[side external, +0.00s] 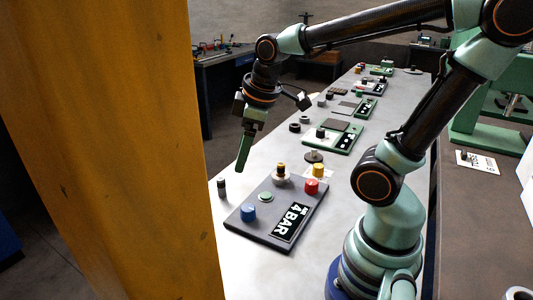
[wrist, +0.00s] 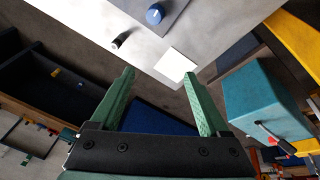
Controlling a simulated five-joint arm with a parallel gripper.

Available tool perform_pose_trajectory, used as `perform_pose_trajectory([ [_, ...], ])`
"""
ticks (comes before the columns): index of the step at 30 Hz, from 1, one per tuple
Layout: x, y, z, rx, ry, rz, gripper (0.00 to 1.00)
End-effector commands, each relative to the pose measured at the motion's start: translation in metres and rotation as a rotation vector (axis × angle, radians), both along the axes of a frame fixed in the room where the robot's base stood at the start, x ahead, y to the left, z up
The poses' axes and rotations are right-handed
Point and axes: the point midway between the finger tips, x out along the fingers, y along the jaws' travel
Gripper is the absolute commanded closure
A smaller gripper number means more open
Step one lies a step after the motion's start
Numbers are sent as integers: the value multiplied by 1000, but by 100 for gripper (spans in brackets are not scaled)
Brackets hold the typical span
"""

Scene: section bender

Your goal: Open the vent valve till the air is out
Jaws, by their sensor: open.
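In the side view a dark grey control panel (side external: 262,232) lies on the near end of the light bench. I cannot tell which control is the vent valve. My gripper (side external: 243,155) hangs above and behind the panel, pointing down, touching nothing. In the wrist view my gripper (wrist: 159,75) is open and empty, and the blue knob (wrist: 155,14) shows at the top edge, beyond the fingertips.
A small dark cylinder (side external: 222,187) stands left of the panel. Several similar panels, such as a green one (side external: 332,138), line the bench behind. A yellow post (side external: 120,150) blocks the side view's left. A white square (wrist: 175,64) lies near the bench edge.

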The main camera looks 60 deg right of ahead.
Motion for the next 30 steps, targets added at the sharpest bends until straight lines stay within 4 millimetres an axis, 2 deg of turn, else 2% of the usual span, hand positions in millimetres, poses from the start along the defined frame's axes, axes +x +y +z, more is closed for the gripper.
perform_pose_trajectory([
  [9, 22, -31, -45, -142, 221, 637, 21],
  [15, 29, -45, -69, -156, 294, 942, 21],
  [18, 30, -49, -75, -156, 308, 1024, 21],
  [23, 30, -50, -83, -156, 314, 1065, 21],
  [26, 29, -50, -95, -155, 316, 1064, 21],
  [30, 29, -50, -120, -152, 318, 1064, 21],
])
